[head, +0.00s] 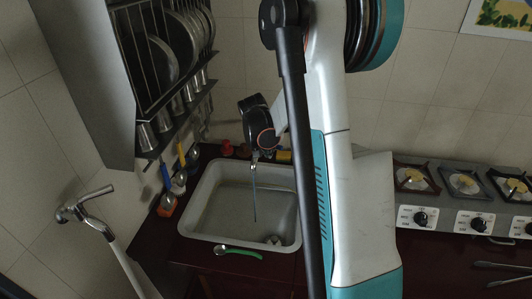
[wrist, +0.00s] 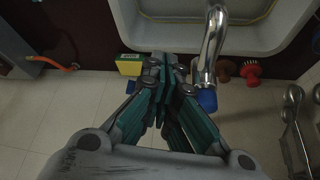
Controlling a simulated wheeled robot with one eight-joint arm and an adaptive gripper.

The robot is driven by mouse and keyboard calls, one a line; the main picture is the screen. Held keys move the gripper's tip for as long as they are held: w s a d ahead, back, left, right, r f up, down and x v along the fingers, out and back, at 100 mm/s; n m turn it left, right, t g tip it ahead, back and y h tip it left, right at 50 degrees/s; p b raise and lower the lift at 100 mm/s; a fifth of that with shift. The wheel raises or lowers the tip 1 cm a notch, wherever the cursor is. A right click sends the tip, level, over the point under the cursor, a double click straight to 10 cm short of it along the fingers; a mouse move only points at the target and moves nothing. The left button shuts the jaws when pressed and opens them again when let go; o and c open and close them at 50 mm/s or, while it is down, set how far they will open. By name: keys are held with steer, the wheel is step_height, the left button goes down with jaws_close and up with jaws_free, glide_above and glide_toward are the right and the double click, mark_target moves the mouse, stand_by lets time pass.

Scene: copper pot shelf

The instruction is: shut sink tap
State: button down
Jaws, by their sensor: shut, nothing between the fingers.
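The chrome sink tap (wrist: 212,45) reaches over the sink in the wrist view, with a blue knob (wrist: 207,100) at its base. My gripper (wrist: 166,65) is shut and empty just left of the tap and knob, with a small gap seen from above. In the head view the sink (head: 201,205) is below my arm, and a thin bluish water stream (head: 254,200) falls into it. My arm hides much of the tap and my fingertips there.
A yellow sponge block (wrist: 129,65) is left of my fingers, and a red brush (wrist: 251,74) is right of the tap. A dish rack (head: 165,60) hangs at upper left. The stove (head: 450,212) is at right. A green-handled utensil (head: 240,252) lies at the sink's front edge.

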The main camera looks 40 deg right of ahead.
steer(key=shift+d+n+b, duration=0.4)
steer(key=shift+d+b, duration=0.2)
steer(key=shift+d, duration=0.65)
